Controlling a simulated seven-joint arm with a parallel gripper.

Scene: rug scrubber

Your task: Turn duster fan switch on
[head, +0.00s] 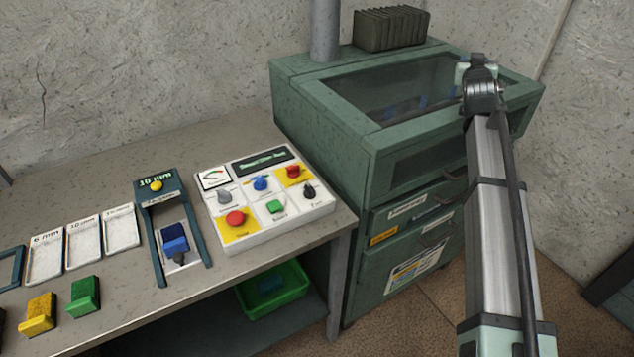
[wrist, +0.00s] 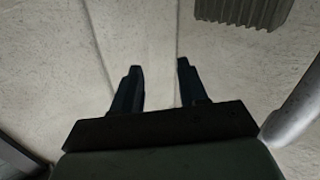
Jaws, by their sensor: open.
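The control panel (head: 262,202) is a white box on the bench, left of the green cabinet. It carries a grey knob (head: 225,196), a blue knob (head: 261,183), a red control on a yellow plate (head: 293,170), a black knob (head: 309,190), a green button (head: 276,206) and a red button (head: 236,218). Their labels are too small to read, so I cannot tell which control is the duster fan switch. My gripper (wrist: 158,67) is open and empty in the wrist view, facing the wall. In the head view my arm reaches over the cabinet's right side, away from the panel.
The green cabinet (head: 292,76) has a glass window, drawers and a pipe (head: 325,30) on top. A ribbed dark box (head: 391,28) sits on it. Left of the panel is a dark blue frame with a yellow button (head: 156,185). A green bin (head: 273,290) is below the bench.

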